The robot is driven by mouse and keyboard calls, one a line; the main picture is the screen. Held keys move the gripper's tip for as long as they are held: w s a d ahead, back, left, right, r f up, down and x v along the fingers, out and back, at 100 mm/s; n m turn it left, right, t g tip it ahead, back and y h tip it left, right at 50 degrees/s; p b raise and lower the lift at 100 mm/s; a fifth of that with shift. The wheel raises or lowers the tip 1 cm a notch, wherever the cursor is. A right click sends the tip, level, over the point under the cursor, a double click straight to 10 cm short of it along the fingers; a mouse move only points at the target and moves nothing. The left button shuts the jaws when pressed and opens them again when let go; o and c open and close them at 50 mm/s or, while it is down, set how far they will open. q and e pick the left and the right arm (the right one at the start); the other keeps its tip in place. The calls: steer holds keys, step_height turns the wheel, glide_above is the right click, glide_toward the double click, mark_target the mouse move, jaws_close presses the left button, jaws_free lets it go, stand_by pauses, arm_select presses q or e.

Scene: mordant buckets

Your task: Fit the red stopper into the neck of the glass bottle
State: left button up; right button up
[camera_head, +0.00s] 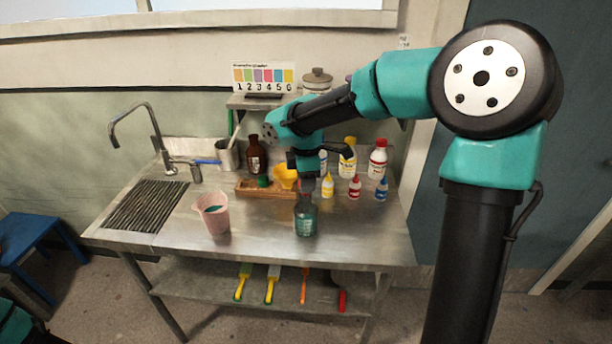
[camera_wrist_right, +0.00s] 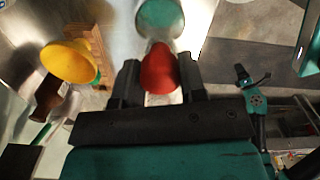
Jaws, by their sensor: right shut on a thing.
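My right gripper (camera_head: 306,196) points down over the steel table, just above the glass bottle. In the right wrist view it (camera_wrist_right: 158,82) is shut on the red stopper (camera_wrist_right: 158,68), which sits between the black fingers. The stopper's narrower rounded end points at the bottle. The glass bottle (camera_head: 306,222) stands upright near the table's front and looks teal inside. Its round teal form (camera_wrist_right: 160,17) shows beyond the stopper in the wrist view. I cannot tell if they touch. A small teal and black arm part (camera_wrist_right: 256,100) there seems to be my left arm; its gripper's state is unreadable.
A pink cup (camera_head: 212,218) stands left of the bottle. Behind are a wooden rack (camera_head: 252,192), a yellow funnel (camera_head: 285,176), a brown bottle (camera_head: 255,157) and several small capped bottles (camera_head: 355,187). The sink grate (camera_head: 147,205) is at left. Steel between cup and bottle is clear.

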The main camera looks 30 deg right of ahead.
steer(key=shift+f, duration=0.65)
steer(key=o, duration=1)
steer(key=shift+r, duration=0.15)
step_height(320, 180, up, 17)
steer(key=shift+r, duration=0.1)
steer(key=shift+f, duration=0.2)
stand_by(0.6)
